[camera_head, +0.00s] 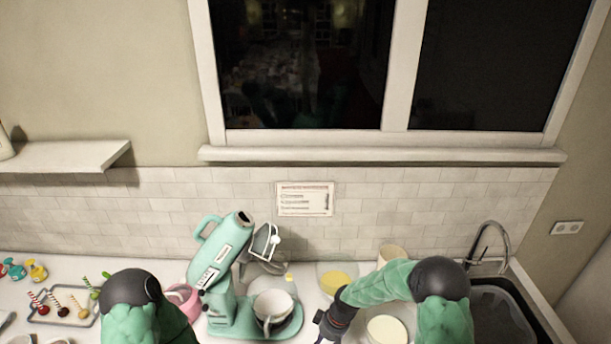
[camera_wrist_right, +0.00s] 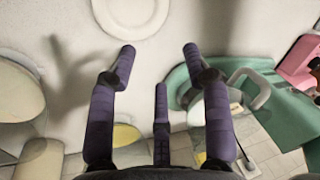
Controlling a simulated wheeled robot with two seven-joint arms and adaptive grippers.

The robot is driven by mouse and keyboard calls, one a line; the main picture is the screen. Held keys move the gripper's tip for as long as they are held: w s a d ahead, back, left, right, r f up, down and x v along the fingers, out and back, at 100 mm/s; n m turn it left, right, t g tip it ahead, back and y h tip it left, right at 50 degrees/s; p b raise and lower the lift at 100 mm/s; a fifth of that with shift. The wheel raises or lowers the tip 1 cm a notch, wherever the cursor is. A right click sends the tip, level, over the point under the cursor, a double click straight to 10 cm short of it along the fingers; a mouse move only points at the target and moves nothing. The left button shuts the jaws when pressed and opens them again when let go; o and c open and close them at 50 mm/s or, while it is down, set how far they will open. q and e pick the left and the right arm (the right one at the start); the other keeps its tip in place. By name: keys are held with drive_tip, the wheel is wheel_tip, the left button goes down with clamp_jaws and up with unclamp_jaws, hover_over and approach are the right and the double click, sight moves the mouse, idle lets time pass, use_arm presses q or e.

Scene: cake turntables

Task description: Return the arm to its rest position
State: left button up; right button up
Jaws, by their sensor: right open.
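My right arm (camera_head: 385,283) is green with a dark joint and reaches in from the lower right in the head view. Its gripper (camera_head: 330,326) is low over the counter, just right of the teal mixer's base, partly cut off by the bottom edge. In the right wrist view my right gripper (camera_wrist_right: 159,49) has its purple fingers spread, with nothing between them. My left arm (camera_head: 140,300) shows at the lower left. The left gripper is out of view.
The teal stand mixer (camera_head: 222,268) has its head tilted up and a bowl (camera_head: 272,304) on its base. A tray of cake pops (camera_head: 42,316) is at the left. A sink (camera_head: 505,312) is at the right. A white round plate (camera_wrist_right: 130,12) lies beyond my right fingertips.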

drive_tip(key=s+d+f+m, duration=0.2)
drive_tip(key=s+m, duration=0.2)
drive_tip(key=s, duration=0.5)
drive_tip(key=s+d+f+m, duration=0.2)
drive_tip(key=s+m, duration=0.1)
drive_tip(key=s, duration=0.5)
drive_tip(key=s+d+f+m, duration=0.2)
drive_tip(key=s+f+m, duration=0.15)
drive_tip(key=s, duration=0.55)
drive_tip(key=w+d+b+x, duration=0.1)
drive_tip(key=d+b+x, duration=0.1)
drive_tip(key=b+x, duration=1.1)
drive_tip(key=w+d+f+b+x, duration=0.1)
drive_tip(key=w+d+b+x, duration=0.1)
drive_tip(key=b+x, duration=1.1)
drive_tip(key=d+b, duration=0.1)
drive_tip(key=b, duration=0.2)
drive_tip(key=shift+f+t+y, duration=0.25)
drive_tip(key=shift+t+y, duration=0.15)
drive_tip(key=shift+d+n, duration=0.15)
drive_tip(key=shift+n, duration=0.1)
drive_tip(key=shift+c, duration=1.1)
